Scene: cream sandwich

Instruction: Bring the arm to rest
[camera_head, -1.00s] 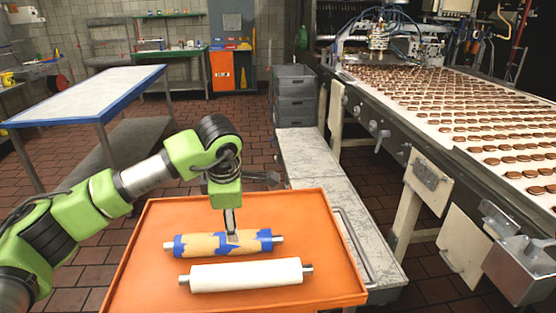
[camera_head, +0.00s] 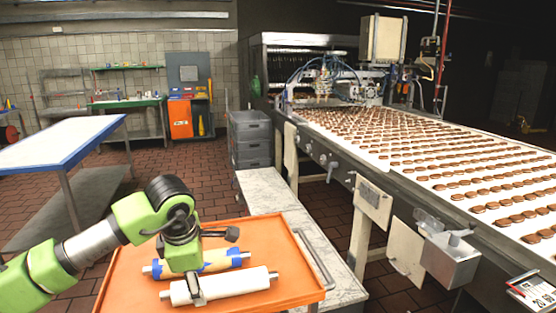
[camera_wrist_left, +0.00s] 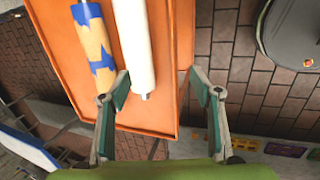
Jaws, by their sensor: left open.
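My left arm reaches in from the left over an orange tray (camera_head: 290,285). My left gripper (camera_head: 196,290) points down over the near side of the tray. In the left wrist view the left gripper (camera_wrist_left: 160,82) is open, its fingers wide apart with nothing held. A white roller (camera_head: 235,282) lies on the tray, partly hidden behind the gripper in the head view. In the left wrist view the white roller (camera_wrist_left: 135,45) ends close to the left-hand finger. A tan and blue roller (camera_head: 215,262) lies behind it. My right gripper is out of view.
A conveyor (camera_head: 400,150) with rows of brown biscuits runs along the right. Grey crates (camera_head: 249,140) stand beyond the tray. A pale bench (camera_head: 268,190) stands along the tray's right. A blue-edged table (camera_head: 60,143) stands at the left. Tiled floor lies between.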

